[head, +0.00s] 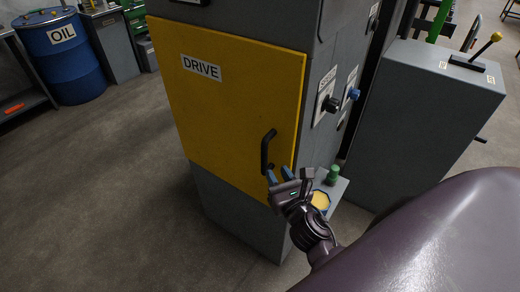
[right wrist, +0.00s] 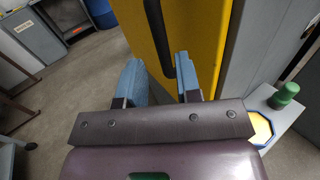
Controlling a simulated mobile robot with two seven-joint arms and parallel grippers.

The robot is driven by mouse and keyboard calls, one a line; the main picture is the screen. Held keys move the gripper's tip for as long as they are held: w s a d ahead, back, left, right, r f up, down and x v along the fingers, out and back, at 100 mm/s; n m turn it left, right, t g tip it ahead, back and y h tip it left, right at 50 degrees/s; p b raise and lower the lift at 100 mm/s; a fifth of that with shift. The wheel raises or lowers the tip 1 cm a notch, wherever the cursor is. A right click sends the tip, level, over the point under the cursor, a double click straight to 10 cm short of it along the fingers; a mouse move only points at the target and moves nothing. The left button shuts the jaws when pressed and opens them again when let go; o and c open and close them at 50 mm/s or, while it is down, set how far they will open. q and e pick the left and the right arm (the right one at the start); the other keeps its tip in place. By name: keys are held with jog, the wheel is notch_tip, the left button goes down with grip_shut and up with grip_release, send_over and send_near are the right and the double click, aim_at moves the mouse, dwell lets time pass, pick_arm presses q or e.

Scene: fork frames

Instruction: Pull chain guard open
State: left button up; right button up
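The chain guard (head: 225,105) is a yellow door marked DRIVE on the front of a grey machine, and it looks closed. Its black bar handle (head: 265,152) is upright near the door's right edge. My right gripper (head: 279,175) is just below the handle's lower end, its blue fingers apart. In the right wrist view the handle (right wrist: 168,40) appears ahead, between the open fingers (right wrist: 158,62) and nearer the right one. The yellow guard (right wrist: 207,35) fills the upper middle there. I cannot tell whether a finger touches the handle. My left gripper is not in view.
A small ledge with a green knob (head: 333,174) and a yellow pad (head: 320,200) is right of my gripper. Knobs (head: 332,104) stick out of the machine's side. A grey cabinet (head: 420,130) stands right. The floor (head: 100,190) left of the guard is clear; a blue oil drum (head: 62,60) stands far back.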

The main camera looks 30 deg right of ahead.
aim_at(266, 156)
jog(key=w, duration=0.3)
jog(key=w+d, duration=0.1)
jog(key=w, duration=0.3)
jog(key=w+d, duration=0.1)
jog(key=w, duration=0.2)
jog(key=shift+w+p, duration=0.35)
jog(key=shift+p, duration=0.05)
grip_shut()
